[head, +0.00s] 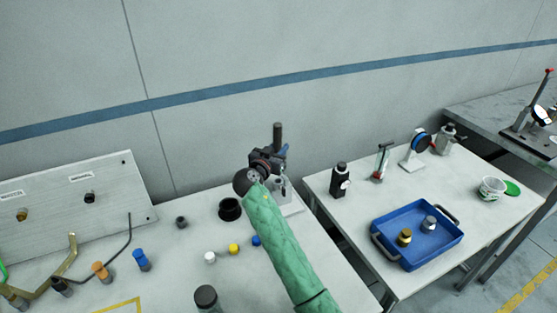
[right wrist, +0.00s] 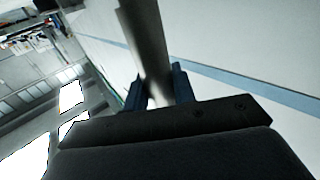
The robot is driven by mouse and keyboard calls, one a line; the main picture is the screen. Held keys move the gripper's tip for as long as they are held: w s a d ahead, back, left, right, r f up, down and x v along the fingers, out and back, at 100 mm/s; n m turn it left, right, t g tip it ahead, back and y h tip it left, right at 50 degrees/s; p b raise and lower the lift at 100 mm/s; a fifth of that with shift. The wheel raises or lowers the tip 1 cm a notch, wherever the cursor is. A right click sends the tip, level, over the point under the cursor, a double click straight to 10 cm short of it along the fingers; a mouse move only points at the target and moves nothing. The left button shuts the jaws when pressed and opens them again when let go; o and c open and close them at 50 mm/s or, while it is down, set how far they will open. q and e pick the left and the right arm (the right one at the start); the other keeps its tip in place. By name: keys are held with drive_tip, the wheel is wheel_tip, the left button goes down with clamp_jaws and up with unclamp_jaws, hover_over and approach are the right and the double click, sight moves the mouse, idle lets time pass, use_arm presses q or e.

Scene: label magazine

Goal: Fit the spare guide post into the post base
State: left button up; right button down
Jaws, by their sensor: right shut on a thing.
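My right gripper (head: 281,152) is shut on a grey cylindrical post (head: 278,132), which stands up roughly upright above the fingers. In the right wrist view the post (right wrist: 147,40) passes between the two blue fingers (right wrist: 158,88). Below the gripper, a light metal plate with an upright fixture (head: 291,207) stands at the table's right edge, partly hidden by my arm. The post's lower end is hidden, so I cannot tell whether it touches the fixture. A black round ring-like piece (head: 230,208) sits left of it. Which one is the post base is not clear. My left gripper is not in view.
White, yellow and blue caps (head: 233,249) lie on the near table. A grey panel (head: 75,195) stands at the left. Across a gap, a second table holds a blue tray (head: 385,253), a black bottle (head: 339,180) and a white tub (head: 491,189).

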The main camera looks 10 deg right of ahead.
wheel_tip(320, 180, down, 4)
drive_tip(key=shift+r, duration=0.15)
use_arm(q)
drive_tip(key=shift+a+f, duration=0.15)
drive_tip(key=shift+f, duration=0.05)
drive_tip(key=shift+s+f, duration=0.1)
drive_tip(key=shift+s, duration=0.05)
